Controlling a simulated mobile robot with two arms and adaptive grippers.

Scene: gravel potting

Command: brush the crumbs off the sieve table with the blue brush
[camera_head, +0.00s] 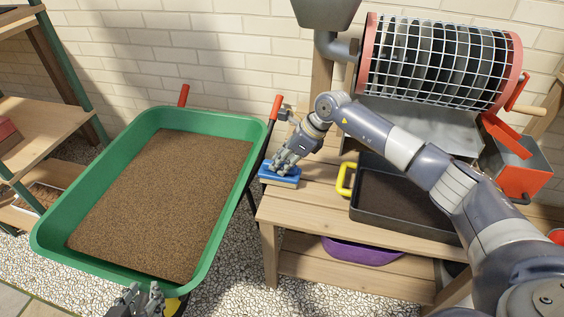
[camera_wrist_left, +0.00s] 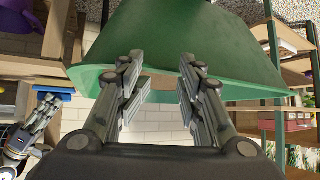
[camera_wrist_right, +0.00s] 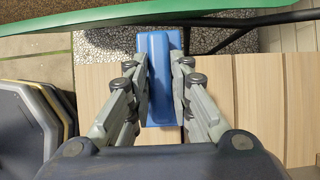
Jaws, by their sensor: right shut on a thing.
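The blue brush (camera_head: 281,174) is at the left end of the wooden sieve table (camera_head: 310,205), at the edge beside the green wheelbarrow. My right gripper (camera_head: 287,165) is shut on it from above. In the right wrist view the brush (camera_wrist_right: 158,80) lies between the two fingers, and its far end reaches past the table edge. I cannot make out any crumbs on the table. My left gripper (camera_wrist_left: 160,85) is open and empty in its wrist view, near the wheelbarrow's rim; it also shows at the bottom of the head view (camera_head: 138,300).
The green wheelbarrow (camera_head: 52,222), full of brown soil, stands left of the table. A black tray (camera_head: 440,232) with dark soil and a yellow handle (camera_head: 345,179) sit right of the brush. The drum sieve (camera_head: 435,62) stands behind. A purple container (camera_head: 360,250) is below the tabletop.

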